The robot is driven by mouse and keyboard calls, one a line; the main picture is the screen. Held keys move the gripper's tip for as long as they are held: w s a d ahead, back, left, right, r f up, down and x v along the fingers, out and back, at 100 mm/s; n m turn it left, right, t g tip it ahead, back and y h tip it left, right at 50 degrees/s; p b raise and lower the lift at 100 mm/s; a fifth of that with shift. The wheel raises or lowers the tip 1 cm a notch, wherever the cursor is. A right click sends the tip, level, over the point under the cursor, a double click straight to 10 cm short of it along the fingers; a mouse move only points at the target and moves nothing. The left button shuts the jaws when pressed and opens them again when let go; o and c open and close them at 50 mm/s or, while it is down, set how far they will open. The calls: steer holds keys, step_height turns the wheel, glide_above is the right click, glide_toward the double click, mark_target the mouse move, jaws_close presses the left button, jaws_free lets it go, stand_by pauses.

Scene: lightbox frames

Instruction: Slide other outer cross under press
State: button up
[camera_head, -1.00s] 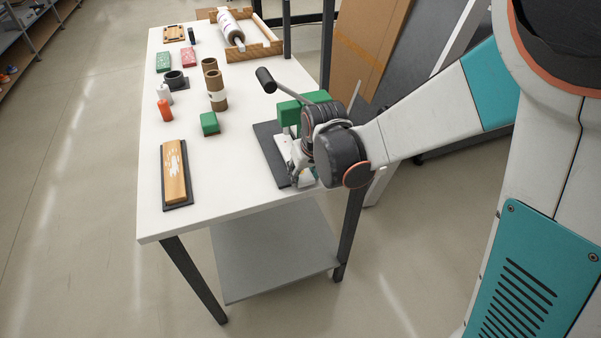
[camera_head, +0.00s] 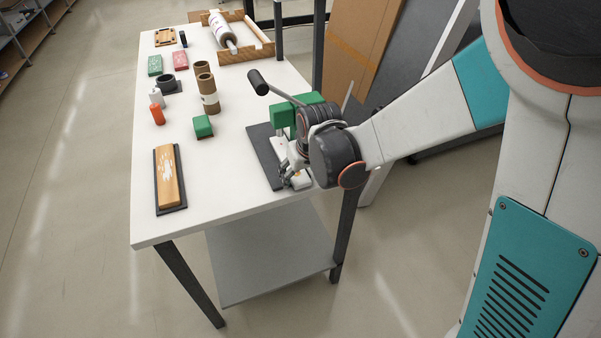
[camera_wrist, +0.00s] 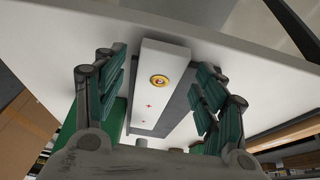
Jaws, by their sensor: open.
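The press (camera_head: 283,116) has a green body, a black-handled lever and a dark base plate (camera_head: 262,150), near the table's right edge. A long white strip (camera_wrist: 165,55) shows in the wrist view, with a brass ring (camera_wrist: 160,82) around a red mark and a small red cross (camera_wrist: 149,106) farther along. The strip lies over a dark plate and runs toward green parts. My gripper (camera_wrist: 160,65) is open, with one finger on each side of the strip and visible gaps. In the head view my wrist partly hides the press and the strip.
A wooden block on a dark base (camera_head: 170,178) lies at the front left of the table (camera_head: 225,170). The front middle is clear.

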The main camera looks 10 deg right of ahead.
steer(key=v, duration=1.2)
steer(key=shift+s+d, duration=0.1)
steer(key=shift+s, duration=0.1)
steer(key=s+d+r+m+t, duration=0.1)
steer(key=s+d, duration=0.5)
steer(key=s, duration=0.2)
steer(key=s+d+r+m+t+h, duration=0.1)
steer(key=s+d+r+m+t, duration=0.1)
steer(key=s+d, duration=0.4)
steer(key=s, duration=0.2)
steer(key=shift+s+r, duration=0.3)
steer(key=shift+s, duration=0.1)
